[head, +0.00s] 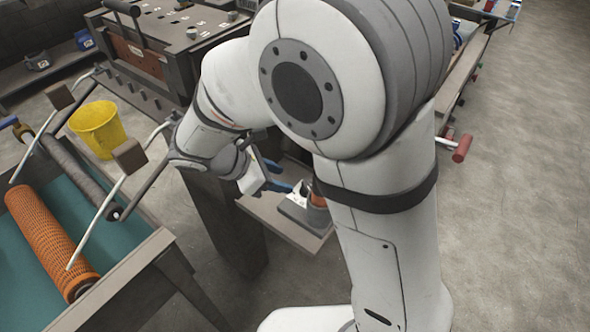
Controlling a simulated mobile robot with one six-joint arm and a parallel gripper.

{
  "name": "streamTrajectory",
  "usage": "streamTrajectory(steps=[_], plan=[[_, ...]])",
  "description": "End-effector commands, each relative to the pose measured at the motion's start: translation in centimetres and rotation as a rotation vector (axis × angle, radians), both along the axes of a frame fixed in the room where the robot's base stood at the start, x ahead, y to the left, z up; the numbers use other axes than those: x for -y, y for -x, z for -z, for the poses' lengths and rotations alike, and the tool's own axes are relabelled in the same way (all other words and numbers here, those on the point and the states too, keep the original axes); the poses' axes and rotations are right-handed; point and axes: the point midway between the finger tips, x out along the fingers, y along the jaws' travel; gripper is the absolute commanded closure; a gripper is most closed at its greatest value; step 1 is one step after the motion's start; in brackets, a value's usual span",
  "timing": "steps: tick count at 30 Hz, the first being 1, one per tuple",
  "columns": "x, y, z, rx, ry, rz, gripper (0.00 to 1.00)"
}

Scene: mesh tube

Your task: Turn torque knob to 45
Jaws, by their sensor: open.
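I cannot single out the torque knob with certainty in the head view. A dark control panel (160,42) at the top left carries small knobs and white labels, too small to read. My gripper (279,178) is near the middle of the view, low over a small shelf, with its dark blue fingers partly hidden by my own arm. It is open, and I see nothing between the fingers.
An orange mesh roller (52,240) lies in a teal-bedded frame (140,262) at the left, with bent metal rods above it. A yellow bucket (97,128) stands behind. A grey shelf (275,222) lies below my gripper.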

Motion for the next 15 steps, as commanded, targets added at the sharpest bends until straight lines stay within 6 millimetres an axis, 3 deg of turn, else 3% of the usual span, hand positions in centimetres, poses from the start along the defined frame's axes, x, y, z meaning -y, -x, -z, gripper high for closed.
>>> streamTrajectory(steps=[15], plan=[[4.3,-1.6,5.0,-0.001,0.000,-0.011,0.56]])
